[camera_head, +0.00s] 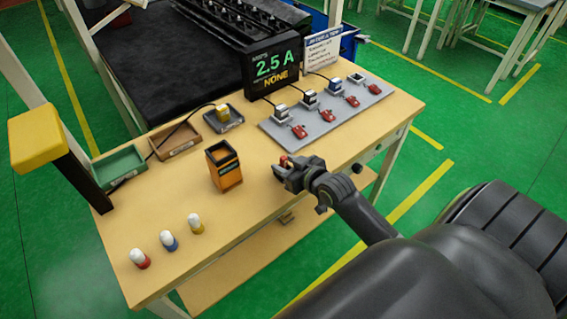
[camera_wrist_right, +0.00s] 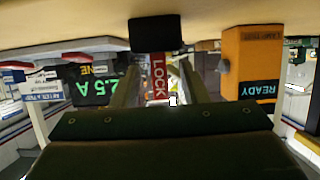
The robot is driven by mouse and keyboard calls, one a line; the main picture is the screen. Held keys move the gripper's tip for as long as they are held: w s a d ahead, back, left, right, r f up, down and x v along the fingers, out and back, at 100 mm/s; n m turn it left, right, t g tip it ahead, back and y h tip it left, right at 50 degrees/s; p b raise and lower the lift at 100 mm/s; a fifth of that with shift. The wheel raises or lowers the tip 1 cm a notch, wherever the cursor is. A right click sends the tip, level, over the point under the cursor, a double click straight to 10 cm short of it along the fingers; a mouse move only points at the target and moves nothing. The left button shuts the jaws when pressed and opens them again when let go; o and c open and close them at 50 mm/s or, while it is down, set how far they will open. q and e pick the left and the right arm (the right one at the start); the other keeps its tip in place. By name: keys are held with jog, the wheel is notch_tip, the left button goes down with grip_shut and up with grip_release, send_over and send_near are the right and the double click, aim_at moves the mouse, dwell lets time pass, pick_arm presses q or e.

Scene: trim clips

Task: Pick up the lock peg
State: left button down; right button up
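The lock peg (camera_wrist_right: 158,75) shows in the right wrist view as a red upright piece with the word LOCK, above a black block (camera_wrist_right: 155,33) at the table. In the head view only a small red part (camera_head: 284,160) shows at my right gripper (camera_head: 289,171). In the right wrist view the two fingers of my right gripper (camera_wrist_right: 160,80) stand apart, one on each side of the red piece, with gaps visible. I cannot tell whether the fingertips touch the black block. My left gripper is not in view.
An orange READY box (camera_head: 229,177) stands left of the right gripper. A grey board (camera_head: 318,126) with several red clips lies behind it. Trays (camera_head: 120,164) line the left back. Three white-topped pegs (camera_head: 168,241) stand at the left front. The table front between is clear.

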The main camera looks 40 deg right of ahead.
aim_at(284, 157)
jog(key=shift+x, duration=0.8)
grip_shut()
notch_tip(284, 157, up, 10)
jog(key=shift+r, duration=0.1)
